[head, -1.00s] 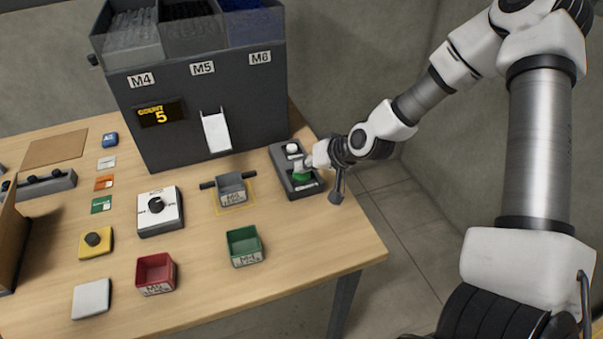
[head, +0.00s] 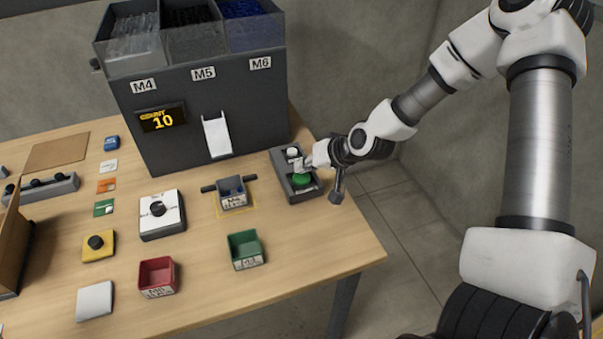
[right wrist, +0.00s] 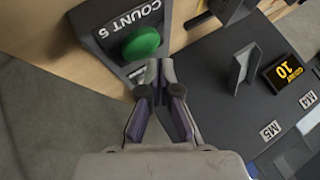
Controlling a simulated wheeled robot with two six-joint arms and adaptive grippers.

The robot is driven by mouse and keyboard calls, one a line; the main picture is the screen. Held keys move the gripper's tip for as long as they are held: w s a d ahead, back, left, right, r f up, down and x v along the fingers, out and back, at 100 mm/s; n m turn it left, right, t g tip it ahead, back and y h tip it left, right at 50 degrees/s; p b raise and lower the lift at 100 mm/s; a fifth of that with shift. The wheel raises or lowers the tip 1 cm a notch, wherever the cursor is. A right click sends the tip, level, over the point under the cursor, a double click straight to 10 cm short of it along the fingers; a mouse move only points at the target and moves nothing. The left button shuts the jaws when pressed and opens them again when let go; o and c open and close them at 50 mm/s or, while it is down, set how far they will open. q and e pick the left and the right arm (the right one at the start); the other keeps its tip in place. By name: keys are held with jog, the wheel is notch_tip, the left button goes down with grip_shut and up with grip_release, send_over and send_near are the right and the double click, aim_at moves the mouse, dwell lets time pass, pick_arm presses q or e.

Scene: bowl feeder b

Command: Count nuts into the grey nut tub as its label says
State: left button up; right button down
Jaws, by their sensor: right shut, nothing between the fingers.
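The grey nut tub (head: 233,198) sits under the feeder's white chute (head: 217,137), inside a yellow outline. My right gripper (head: 301,163) is shut and empty over the button box (head: 299,197), between the white button (head: 292,152) and the green button (head: 302,181). In the right wrist view the closed fingertips (right wrist: 158,72) are beside the green button (right wrist: 141,43), labelled COUNT 5. My left gripper is not seen.
A red tub (head: 157,275) and a green tub (head: 245,250) stand at the front. A white dial box (head: 161,216), a yellow button box (head: 98,246) and a white pad (head: 95,301) lie to the left. The table's right edge is close to the button box.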

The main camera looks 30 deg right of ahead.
aim_at(304, 178)
notch_tip(304, 178, up, 5)
jog(key=p, duration=0.4)
jog(key=shift+p, duration=0.35)
dwell(0.6)
